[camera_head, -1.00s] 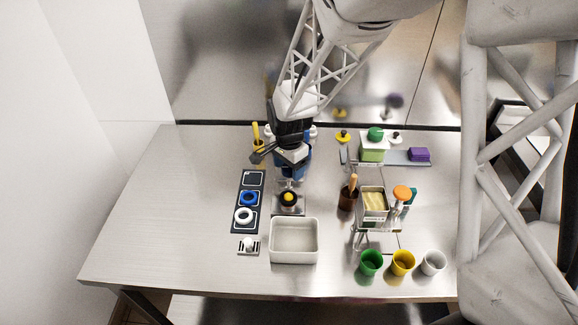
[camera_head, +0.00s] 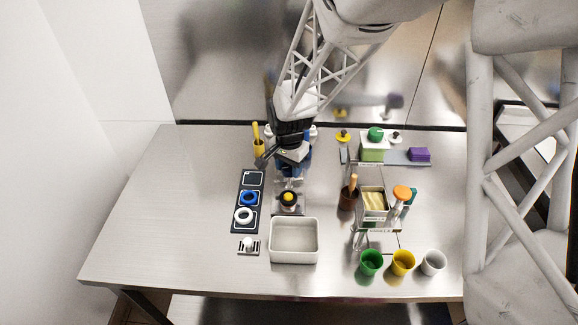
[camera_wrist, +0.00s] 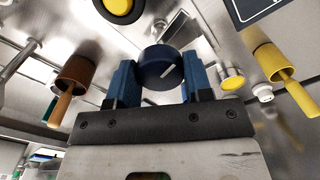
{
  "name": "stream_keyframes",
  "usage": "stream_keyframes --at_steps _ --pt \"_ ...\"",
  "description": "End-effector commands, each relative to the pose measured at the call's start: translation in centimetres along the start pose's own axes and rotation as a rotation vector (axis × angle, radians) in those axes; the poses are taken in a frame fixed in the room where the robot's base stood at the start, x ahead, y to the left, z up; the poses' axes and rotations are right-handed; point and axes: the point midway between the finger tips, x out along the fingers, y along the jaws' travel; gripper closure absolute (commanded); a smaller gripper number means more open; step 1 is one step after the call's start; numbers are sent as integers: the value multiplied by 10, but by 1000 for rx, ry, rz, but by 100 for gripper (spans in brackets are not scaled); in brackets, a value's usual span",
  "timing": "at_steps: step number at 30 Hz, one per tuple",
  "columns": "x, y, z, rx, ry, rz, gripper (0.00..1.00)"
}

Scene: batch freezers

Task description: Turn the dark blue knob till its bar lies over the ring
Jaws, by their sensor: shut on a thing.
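The dark blue knob (camera_wrist: 158,66) shows in the wrist view between the two blue fingers of my gripper (camera_wrist: 160,78). The fingers are shut on its sides. A short white bar (camera_wrist: 168,74) on the knob's face points toward the upper right, at a slant. I cannot make out the ring mark around the knob in either view. In the head view my gripper (camera_head: 291,172) is over the back middle of the table, behind the yellow button, and hides the knob.
A yellow button (camera_head: 288,198) stands just in front of my gripper. A dark panel (camera_head: 237,222) with blue and white rings lies to the left. A white bin (camera_head: 294,257) is in front. A brown cup (camera_head: 347,199) stands to the right, a yellow cup (camera_head: 259,148) to the left.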

Motion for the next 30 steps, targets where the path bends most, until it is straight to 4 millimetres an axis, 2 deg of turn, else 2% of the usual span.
stream_keyframes --at_steps 30 --pt "-1 0 -1 -951 3 -1 77"
